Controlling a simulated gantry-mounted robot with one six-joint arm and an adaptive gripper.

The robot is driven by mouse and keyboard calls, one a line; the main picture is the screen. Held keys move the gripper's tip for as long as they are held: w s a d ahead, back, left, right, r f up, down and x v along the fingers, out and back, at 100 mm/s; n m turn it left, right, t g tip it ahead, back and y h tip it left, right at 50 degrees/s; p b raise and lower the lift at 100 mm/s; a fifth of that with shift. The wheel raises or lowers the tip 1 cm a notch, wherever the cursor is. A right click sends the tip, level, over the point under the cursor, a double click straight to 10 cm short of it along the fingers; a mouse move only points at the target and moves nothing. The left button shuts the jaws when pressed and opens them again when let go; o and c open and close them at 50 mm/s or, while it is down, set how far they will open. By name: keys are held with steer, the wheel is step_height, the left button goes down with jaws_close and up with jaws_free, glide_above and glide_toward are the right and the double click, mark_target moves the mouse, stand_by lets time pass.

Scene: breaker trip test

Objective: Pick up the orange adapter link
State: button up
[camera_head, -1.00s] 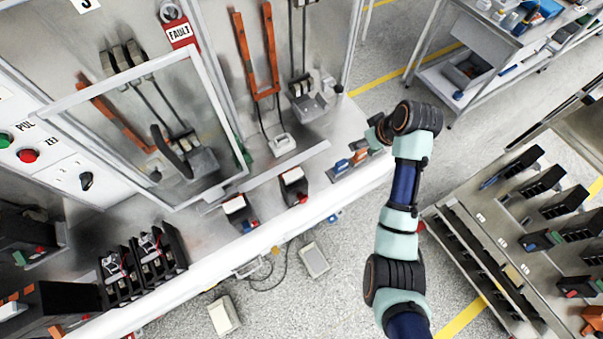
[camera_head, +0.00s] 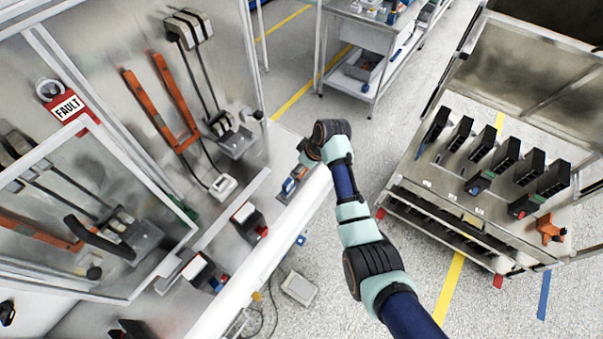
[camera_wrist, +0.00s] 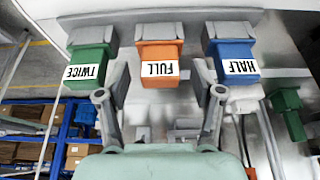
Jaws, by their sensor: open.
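The orange adapter link (camera_wrist: 159,68), labelled FULL, sits in a grey rack (camera_wrist: 190,20) in the wrist view. A green link (camera_wrist: 91,70) labelled TWICE is on its left and a blue link (camera_wrist: 233,62) labelled HALF on its right. My gripper (camera_wrist: 161,95) is open and empty, with its fingertips apart on either side of the orange link's lower part. I cannot tell whether they touch it. In the head view the orange link (camera_head: 301,171) is small on the bench near the blue link (camera_head: 289,186), and my arm's end hides the gripper.
A glass-doored cabinet with orange handles (camera_head: 180,140) stands behind the bench at left. A cart (camera_head: 470,215) with black modules stands at right, and a metal table (camera_head: 360,35) at the back. In the wrist view, another green part (camera_wrist: 288,112) lies right of the rack.

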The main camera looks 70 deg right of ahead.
jaws_close()
stand_by(0.3)
steer(key=shift+r, duration=0.15)
